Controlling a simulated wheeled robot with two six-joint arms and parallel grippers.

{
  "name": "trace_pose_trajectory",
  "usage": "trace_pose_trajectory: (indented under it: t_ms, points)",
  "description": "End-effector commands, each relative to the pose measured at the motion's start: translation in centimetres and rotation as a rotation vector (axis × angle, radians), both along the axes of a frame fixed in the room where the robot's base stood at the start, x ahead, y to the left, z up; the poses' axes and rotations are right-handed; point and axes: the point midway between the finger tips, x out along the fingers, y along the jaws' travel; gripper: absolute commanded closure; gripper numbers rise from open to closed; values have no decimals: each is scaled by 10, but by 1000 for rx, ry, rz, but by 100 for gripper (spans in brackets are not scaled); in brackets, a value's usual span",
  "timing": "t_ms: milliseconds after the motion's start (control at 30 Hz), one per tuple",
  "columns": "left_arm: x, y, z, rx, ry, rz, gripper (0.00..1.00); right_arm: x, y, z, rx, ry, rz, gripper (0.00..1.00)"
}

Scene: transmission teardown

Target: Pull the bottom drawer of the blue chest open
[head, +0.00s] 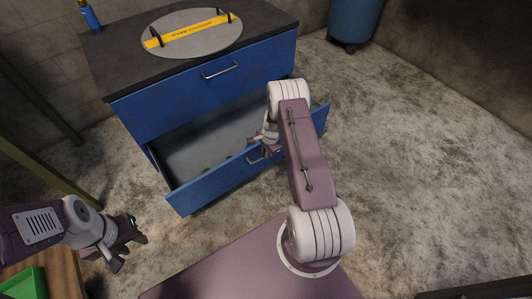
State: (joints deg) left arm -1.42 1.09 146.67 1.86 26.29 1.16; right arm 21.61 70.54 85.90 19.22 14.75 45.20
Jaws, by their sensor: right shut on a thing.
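The blue chest (150,112) with a dark top stands at the upper left of the head view. Its bottom drawer (205,191) is pulled out, and its grey inside shows with a few small green things in it. The top drawer (245,86) is closed. My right gripper (264,149) is at the bottom drawer's handle (254,159) and shut on it; my arm hides part of the drawer front and the right end of the handle. My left gripper (129,249) is empty and open, low at the left, in front of the chest and away from it.
A round grey plate (215,41) with a yellow bar (190,32) lies on the chest top, beside a blue bottle (91,18). A blue barrel (355,20) stands at the back. A green tray (25,285) is at the lower left.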

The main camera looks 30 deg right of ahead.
Motion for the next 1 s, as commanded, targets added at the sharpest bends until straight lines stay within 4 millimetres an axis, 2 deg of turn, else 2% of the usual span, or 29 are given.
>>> trace_pose_trajectory:
  t_ms: [200, 233, 300, 600, 667, 900, 1000]
  points:
    - [0, 0, 0, 0, 0, 0, 64, 1, 0, 0, -2, -2, 0, 100]
    - [0, 0, 0, 0, 0, 0, 64, 1, -1, 0, -2, -2, 0, 84]
    - [0, 0, 0, 0, 0, 0, 64, 1, 0, 0, -2, -2, 0, 67]
    - [0, 0, 2, 0, 0, 0, 64, 0, 0, 2, -1, -1, 0, 67]
    - [0, 0, 7, 0, 0, 0, 64, -1, -1, 10, -1, -2, 0, 67]
    - [0, 0, 42, 0, 0, 0, 64, -10, -2, 65, -2, -2, -1, 67]
    - [0, 0, 50, 0, 0, 0, 64, -14, -2, 80, -1, -2, 0, 67]
